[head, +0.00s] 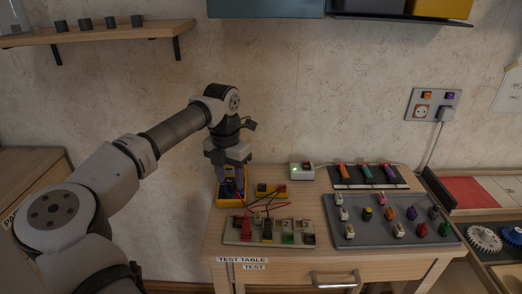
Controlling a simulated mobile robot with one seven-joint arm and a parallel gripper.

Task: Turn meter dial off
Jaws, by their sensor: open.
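A yellow-edged meter (221,203) lies at the left end of the wooden test table (225,246). My gripper (232,190) points down right over it, open, with its fingers at or just above the meter's face. The fingers and the gripper body cover most of that face. The dial and its setting cannot be made out, and I cannot tell whether the fingers touch it. Red and dark leads (262,206) run from near the meter to the right.
A board with several coloured blocks (268,232) lies in front of the meter. A small yellow box (264,190) and a white box with a green light (301,171) stand to its right. A grey tray of small parts (375,240) fills the table's right side.

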